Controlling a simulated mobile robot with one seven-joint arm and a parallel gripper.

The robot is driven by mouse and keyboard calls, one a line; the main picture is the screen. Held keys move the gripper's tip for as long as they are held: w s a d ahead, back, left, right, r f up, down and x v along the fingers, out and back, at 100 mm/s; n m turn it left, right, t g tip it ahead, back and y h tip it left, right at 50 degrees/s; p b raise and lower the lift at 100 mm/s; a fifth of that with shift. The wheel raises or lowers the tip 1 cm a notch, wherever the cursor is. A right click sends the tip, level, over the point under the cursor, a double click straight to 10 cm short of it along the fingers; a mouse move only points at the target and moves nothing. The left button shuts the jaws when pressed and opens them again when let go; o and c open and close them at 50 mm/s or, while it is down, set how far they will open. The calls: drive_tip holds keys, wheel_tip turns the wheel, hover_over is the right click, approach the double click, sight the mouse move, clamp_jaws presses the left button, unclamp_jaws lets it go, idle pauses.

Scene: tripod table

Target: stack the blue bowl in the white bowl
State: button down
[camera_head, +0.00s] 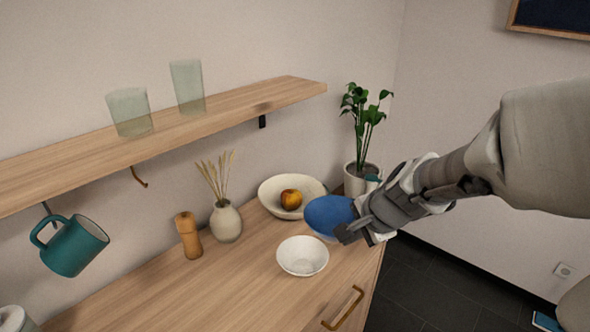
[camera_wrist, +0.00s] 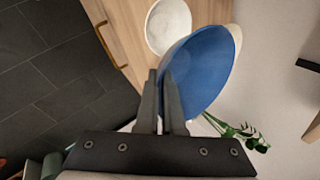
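The blue bowl (camera_head: 328,214) is held in the air at the right end of the wooden cabinet top, above and to the right of the white bowl. My gripper (camera_head: 346,232) is shut on its rim. In the wrist view the two fingers pinch the edge of the blue bowl (camera_wrist: 202,72), and my gripper (camera_wrist: 165,80) hides part of it. The small white bowl (camera_head: 302,256) stands upright and looks empty on the cabinet top. It also shows in the wrist view (camera_wrist: 168,26), partly covered by the blue bowl.
A potted plant (camera_head: 361,178), a vase (camera_head: 226,222) and a wooden mill (camera_head: 188,236) stand nearby. A shelf (camera_head: 225,112) with glasses runs above. The cabinet top left of the white bowl is clear.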

drive_tip(key=shift+w+d+r, duration=0.15)
drive_tip(key=shift+d, duration=0.15)
drive_tip(key=shift+w, duration=0.15)
drive_tip(key=w+a+f+b, duration=0.4)
drive_tip(key=w+a+f, duration=0.2)
drive_tip(key=a+f, duration=0.3)
drive_tip(key=shift+w+f, duration=0.35)
drive_tip(key=shift+f, duration=0.65)
drive_tip(key=shift+f+b, duration=0.1)
drive_tip(key=shift+b, duration=0.2)
drive_tip(key=shift+f+b, duration=0.4)
drive_tip(key=c, duration=1)
unclamp_jaws()
drive_tip(key=shift+c, duration=0.2)
drive_tip(key=shift+r, duration=0.1)
